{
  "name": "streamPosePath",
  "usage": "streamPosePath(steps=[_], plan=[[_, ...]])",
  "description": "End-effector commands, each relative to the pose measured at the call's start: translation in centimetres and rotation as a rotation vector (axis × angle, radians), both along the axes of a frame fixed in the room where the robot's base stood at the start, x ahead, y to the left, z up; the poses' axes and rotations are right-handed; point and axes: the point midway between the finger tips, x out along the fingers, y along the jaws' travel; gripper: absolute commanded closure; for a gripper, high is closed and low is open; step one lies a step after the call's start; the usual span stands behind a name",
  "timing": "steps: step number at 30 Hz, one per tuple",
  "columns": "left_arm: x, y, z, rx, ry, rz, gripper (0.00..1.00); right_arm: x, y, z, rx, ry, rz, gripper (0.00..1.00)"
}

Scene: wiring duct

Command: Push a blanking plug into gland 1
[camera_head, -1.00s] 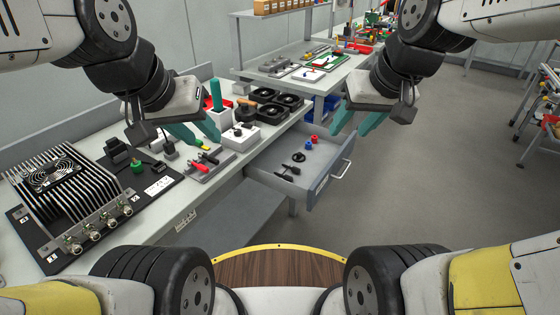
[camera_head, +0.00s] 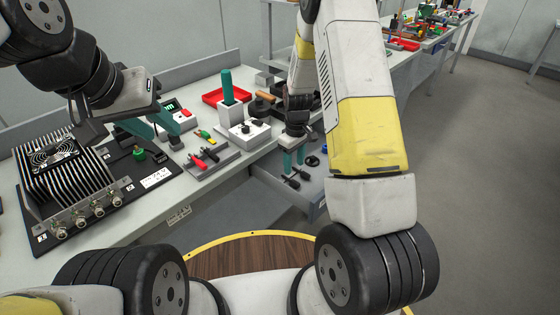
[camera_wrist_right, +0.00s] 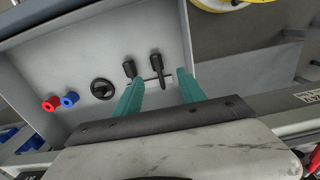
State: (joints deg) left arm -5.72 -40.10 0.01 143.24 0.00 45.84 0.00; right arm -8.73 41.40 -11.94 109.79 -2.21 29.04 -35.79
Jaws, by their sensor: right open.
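The finned box (camera_head: 62,175) stands at the left of the bench with several metal glands along its front; the leftmost gland (camera_head: 60,233) is beside a small number label (camera_head: 42,238). The glands look empty. Two black plug-like pieces lie in the open drawer; one (camera_wrist_right: 157,68) is between my right fingers in the right wrist view, the other (camera_wrist_right: 129,68) just left of it. My right gripper (camera_head: 293,163) is open, pointing down over the drawer; it also shows in the right wrist view (camera_wrist_right: 160,92). My left gripper (camera_head: 152,130) looks open and empty above the bench behind the box.
The drawer (camera_wrist_right: 75,65) also holds a black ring-shaped knob (camera_wrist_right: 102,89), a blue piece (camera_wrist_right: 70,99) and a red piece (camera_wrist_right: 50,103). My right forearm hides part of the bench.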

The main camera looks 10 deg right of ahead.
Motion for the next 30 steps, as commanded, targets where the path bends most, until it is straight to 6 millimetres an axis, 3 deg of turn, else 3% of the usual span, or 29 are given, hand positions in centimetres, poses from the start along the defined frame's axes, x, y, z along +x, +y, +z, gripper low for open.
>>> streamPosePath(steps=[18, 28, 30], plan=[[0.0, 0.0, 0.0, 0.0, 0.0, 0.0, 0.64, 0.5, -0.3, -7.7, -0.004, 0.008, 0.009, 0.53], [0.0, 0.0, 0.0, 0.0, 0.0, 0.0, 0.64, 0.6, -0.3, -8.5, -0.004, 0.006, 0.01, 0.53], [0.0, 0.0, 0.0, 0.0, 0.0, 0.0, 0.64, 0.6, -0.3, -8.5, -0.004, 0.006, 0.01, 0.65]])
